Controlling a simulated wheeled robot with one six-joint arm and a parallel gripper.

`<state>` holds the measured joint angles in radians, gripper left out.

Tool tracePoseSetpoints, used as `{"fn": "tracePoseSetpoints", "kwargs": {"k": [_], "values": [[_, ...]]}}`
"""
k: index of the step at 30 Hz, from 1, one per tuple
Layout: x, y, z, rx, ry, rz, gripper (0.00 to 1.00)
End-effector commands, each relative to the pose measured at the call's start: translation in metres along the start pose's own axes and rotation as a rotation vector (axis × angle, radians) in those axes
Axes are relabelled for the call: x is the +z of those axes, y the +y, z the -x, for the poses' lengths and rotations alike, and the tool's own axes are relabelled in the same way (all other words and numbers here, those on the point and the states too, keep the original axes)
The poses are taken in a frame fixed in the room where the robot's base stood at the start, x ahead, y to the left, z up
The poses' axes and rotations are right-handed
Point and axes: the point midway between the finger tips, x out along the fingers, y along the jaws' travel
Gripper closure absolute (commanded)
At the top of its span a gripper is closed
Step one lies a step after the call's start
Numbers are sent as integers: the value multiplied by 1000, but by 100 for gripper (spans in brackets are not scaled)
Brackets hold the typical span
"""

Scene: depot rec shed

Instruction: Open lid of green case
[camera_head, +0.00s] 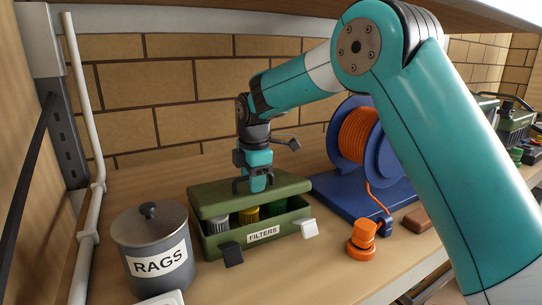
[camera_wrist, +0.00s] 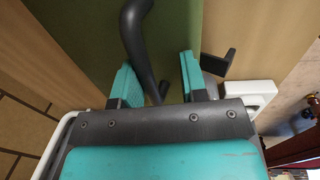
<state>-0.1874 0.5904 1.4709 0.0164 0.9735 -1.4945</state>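The green case (camera_head: 211,246) labelled FILTERS stands on the wooden shelf. Its green lid (camera_head: 215,204) is tilted up at the front, with a gap that shows several cylinders inside, one of them yellow (camera_head: 249,214). The lid has a dark curved handle (camera_head: 240,184); it also shows in the wrist view (camera_wrist: 139,40). My gripper (camera_head: 257,186) points down at the handle. In the wrist view its teal fingers (camera_wrist: 158,78) are apart, with the handle between them and green showing beside it. Firm contact cannot be seen.
A grey RAGS pot (camera_head: 150,240) stands close on the left. A blue reel with orange cord (camera_head: 358,140) and an orange plug (camera_head: 362,238) are on the right. A brick wall is behind.

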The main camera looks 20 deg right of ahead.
Motion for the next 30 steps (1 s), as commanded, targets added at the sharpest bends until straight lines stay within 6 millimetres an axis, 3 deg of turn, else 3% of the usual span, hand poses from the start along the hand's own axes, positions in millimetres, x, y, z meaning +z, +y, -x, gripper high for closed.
{"fn": "tracePoseSetpoints", "kwargs": {"k": [1,7,9,30], "values": [[3,-3,-12,21,0,-4,60],[3,-8,-22,98,0,-3,60],[2,-7,7,99,0,-3,60],[-1,-19,148,93,0,2,60]]}}
